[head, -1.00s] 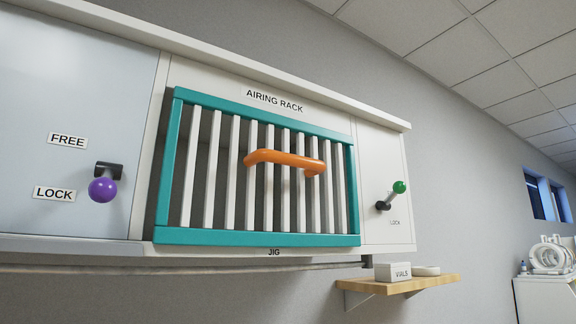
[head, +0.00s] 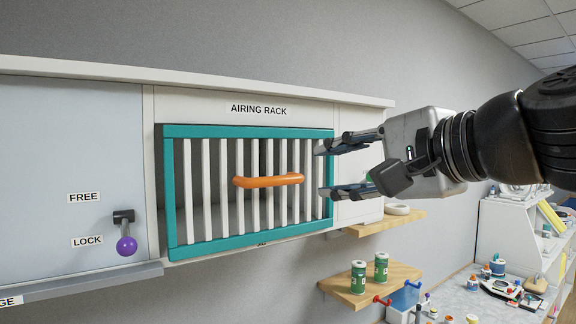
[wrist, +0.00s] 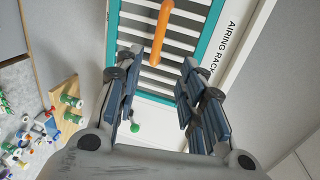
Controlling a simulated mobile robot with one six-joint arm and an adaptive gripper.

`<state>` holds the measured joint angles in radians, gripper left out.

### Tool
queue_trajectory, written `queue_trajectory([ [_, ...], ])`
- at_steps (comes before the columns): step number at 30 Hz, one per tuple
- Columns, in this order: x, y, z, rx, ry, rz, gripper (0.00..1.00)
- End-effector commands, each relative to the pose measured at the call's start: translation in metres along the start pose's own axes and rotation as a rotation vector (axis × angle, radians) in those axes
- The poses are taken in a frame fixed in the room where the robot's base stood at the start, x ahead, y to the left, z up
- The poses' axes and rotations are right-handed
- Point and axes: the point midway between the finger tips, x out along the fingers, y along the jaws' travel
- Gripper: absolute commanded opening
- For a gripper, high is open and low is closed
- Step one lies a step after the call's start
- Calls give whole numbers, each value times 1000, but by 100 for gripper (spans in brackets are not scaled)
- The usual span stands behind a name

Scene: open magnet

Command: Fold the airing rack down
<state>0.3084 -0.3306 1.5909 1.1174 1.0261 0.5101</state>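The airing rack (head: 250,130) is a teal frame with white slats. It stands upright in the white cabinet front under the label AIRING RACK. An orange bar handle (head: 268,181) sits across its middle; the handle also shows at the top of the wrist view (wrist: 162,32). My gripper (head: 321,170) is open and empty, to the right of the handle, in front of the rack's right side. In the wrist view its fingers (wrist: 162,60) are wide apart with the handle beyond them. A green-knobbed lever (wrist: 134,127) right of the rack is mostly hidden by my gripper in the head view.
A purple-knobbed lever (head: 126,245) hangs left of the rack, beside the LOCK label (head: 87,241) and below FREE (head: 83,197). A wooden shelf (head: 345,288) with green cans is at lower right. A cluttered bench (head: 465,300) stands beyond.

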Motion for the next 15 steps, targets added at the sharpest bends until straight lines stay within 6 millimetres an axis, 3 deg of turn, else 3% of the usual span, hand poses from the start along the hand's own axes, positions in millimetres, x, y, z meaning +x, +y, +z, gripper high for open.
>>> queue_trajectory([
  [5, 23, 1, 1, 2, -7, 3, 36],
  [15, 97, 1, 2, -1, -6, 5, 36],
])
